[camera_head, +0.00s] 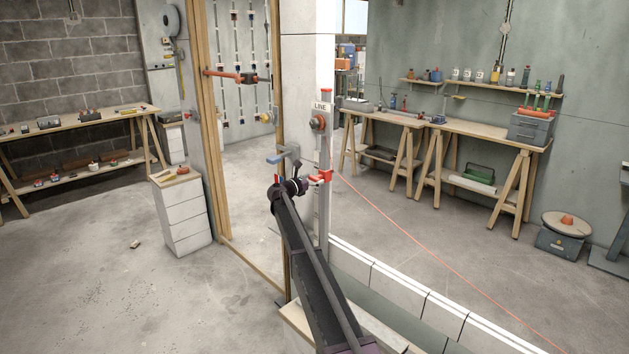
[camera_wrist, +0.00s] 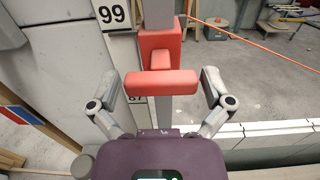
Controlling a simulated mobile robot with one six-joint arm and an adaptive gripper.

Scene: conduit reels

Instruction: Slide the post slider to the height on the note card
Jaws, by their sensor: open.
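The red post slider (camera_head: 320,177) sits on an upright grey post (camera_head: 324,150) beside the white wall end. In the wrist view the slider's red block (camera_wrist: 174,48) wraps the post, and its crossbar handle (camera_wrist: 150,84) faces me. My gripper (camera_wrist: 161,78) is open, with one finger at each end of the handle and a small gap on both sides. A scale plate reading 99 (camera_wrist: 112,14) is left of the post, above the handle's level. A lower number is partly hidden behind the handle. I cannot make out a note card in either view.
A sign reading LINE (camera_head: 322,106) and a round orange fitting are higher on the post. An orange line (camera_head: 430,243) runs down to the right. A low block wall (camera_head: 400,287) extends right from the post. A wooden door frame (camera_head: 200,100) stands left.

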